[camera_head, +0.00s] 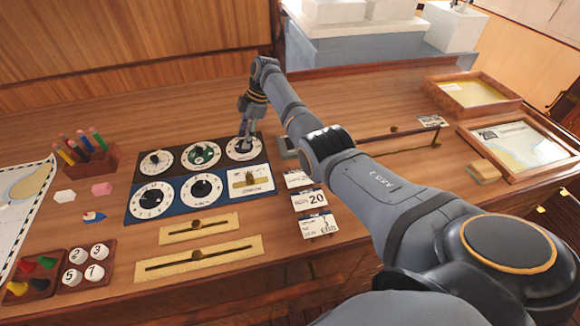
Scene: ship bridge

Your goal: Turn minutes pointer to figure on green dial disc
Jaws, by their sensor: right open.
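The green dial disc (203,153) sits in the middle of the back row of a dark dial panel (176,174), inside a white ring with a dark pointer. A dial (156,163) is to its left. My right gripper (244,142) is open and points down over the back-right dial (239,154), partly covering it; I cannot tell whether it touches the knob. Two larger dials with black pointers, one left (152,200) and one right (201,188), fill the front row. Their small labels are unreadable, so I cannot tell which is the minutes pointer. My left gripper is out of view.
A brass slider plate (250,182) is right of the front dials. Number cards (310,199) lie further right. Two brass slot plates (211,252) lie in front. A pencil holder (91,160) and peg trays (35,274) stand left. My right arm crosses the desk's right side.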

